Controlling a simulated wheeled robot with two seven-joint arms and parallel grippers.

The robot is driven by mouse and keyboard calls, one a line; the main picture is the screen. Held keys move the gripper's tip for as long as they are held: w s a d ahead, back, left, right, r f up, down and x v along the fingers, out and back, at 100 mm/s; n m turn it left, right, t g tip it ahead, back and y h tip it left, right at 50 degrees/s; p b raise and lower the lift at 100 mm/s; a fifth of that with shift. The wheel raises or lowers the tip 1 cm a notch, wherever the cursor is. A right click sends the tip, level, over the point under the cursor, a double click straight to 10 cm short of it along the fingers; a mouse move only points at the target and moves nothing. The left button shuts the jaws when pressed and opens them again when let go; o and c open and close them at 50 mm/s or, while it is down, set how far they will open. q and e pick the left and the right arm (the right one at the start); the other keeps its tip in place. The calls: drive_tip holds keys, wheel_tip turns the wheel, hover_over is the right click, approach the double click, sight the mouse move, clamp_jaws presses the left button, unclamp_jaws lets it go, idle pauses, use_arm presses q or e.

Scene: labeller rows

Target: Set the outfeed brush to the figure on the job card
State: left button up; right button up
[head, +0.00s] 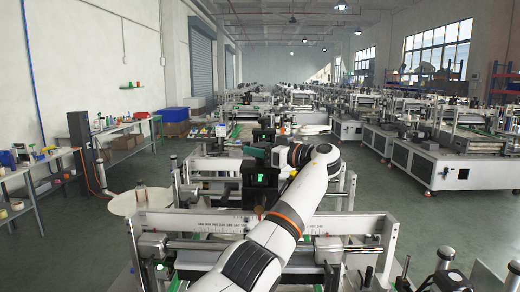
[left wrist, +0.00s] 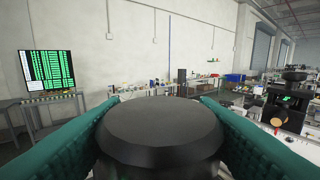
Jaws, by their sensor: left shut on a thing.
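My left gripper (head: 256,152) is at the labeller in front of me, its teal fingers just above a black box with a green lit display (head: 262,180). In the left wrist view its two teal fingers are shut on a dark round knob (left wrist: 160,125), one finger on each side. The knob's flat top faces the camera; its lower part is hidden. In the head view the gripper and wrist hide the knob. The display's figure is too small to read. I cannot pick out the brush or the job card. My right gripper is not in view.
A ruled rail (head: 195,222) crosses the labeller below my arm. A white round disc (head: 140,201) is at its left. Benches (head: 35,165) line the left wall. A screen with green rows (left wrist: 47,70) stands left in the wrist view. Open floor (head: 80,225) lies left.

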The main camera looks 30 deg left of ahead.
use_arm(q)
drive_tip(key=shift+r, duration=0.1)
drive_tip(key=o, duration=0.9)
drive_tip(key=shift+o, duration=0.2)
drive_tip(key=d+b, duration=0.4)
drive_tip(key=d, duration=0.8)
drive_tip(key=shift+s, duration=0.25)
